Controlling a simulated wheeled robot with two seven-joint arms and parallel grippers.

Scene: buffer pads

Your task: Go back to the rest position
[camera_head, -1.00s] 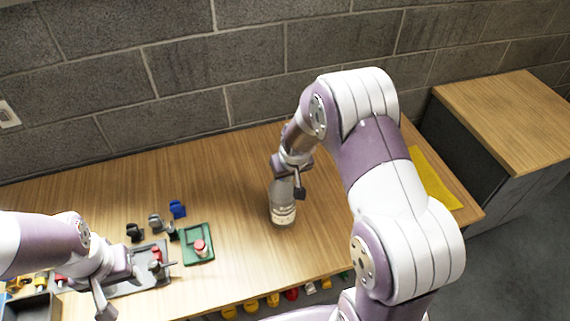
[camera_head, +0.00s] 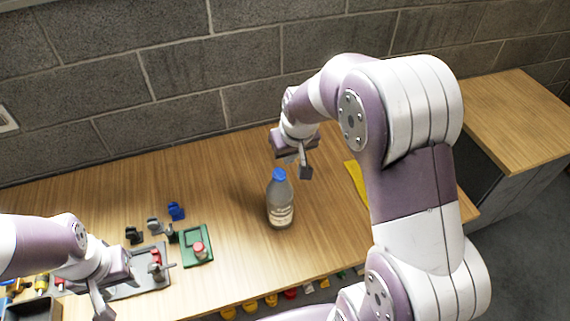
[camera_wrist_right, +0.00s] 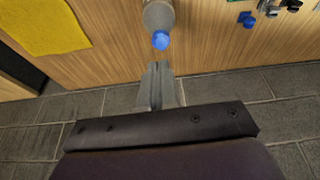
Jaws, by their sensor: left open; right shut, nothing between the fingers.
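My right gripper (camera_head: 303,168) is shut and empty, raised above the table just behind and to the right of a bottle (camera_head: 281,204) with a blue cap. In the right wrist view the shut fingers (camera_wrist_right: 157,84) point toward the bottle's blue cap (camera_wrist_right: 161,40), with a gap between them. The bottle stands upright on the wooden table (camera_head: 235,180). My left gripper (camera_head: 115,300) is low at the left front, beside a grey tray (camera_head: 150,287); its fingertips are partly cut off or hard to make out.
A green tray (camera_head: 204,257) with a red piece (camera_head: 199,249) lies left of the bottle. Blue (camera_head: 176,211) and dark clips stand behind it. A yellow cloth (camera_head: 356,178) lies right, partly behind my right arm. A brick wall (camera_head: 180,70) backs the table.

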